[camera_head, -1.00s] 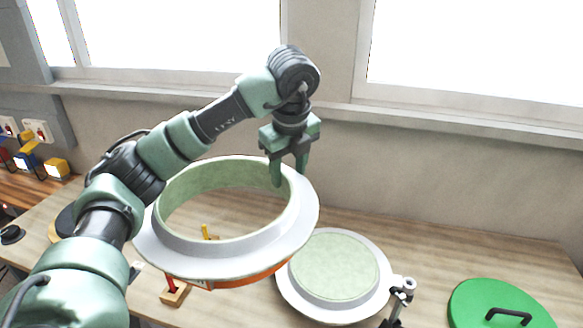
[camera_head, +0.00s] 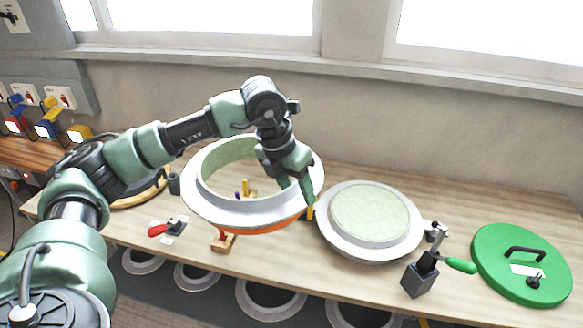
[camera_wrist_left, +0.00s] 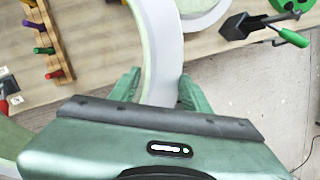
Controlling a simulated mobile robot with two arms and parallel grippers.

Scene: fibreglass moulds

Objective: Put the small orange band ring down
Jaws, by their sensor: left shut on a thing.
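The small orange band ring (camera_head: 222,209) is a wide pale grey flanged ring with a light green inner wall and an orange band under its flange. My left gripper (camera_head: 303,190) is shut on its right side, with one finger on each side of the wall. The ring is held above the workbench, slightly tilted. The left wrist view shows part of the ring (camera_wrist_left: 163,60) between the fingers (camera_wrist_left: 158,90). The gap beneath it is hard to judge. My right gripper is out of view.
A round mould with a pale green top (camera_head: 370,212) stands close to the right. A dark clamp with a green handle (camera_head: 420,275) and a green lid (camera_head: 520,262) are farther right. Coloured pegs (camera_wrist_left: 45,50) and a red-handled clamp (camera_head: 165,228) stand below and left of the ring.

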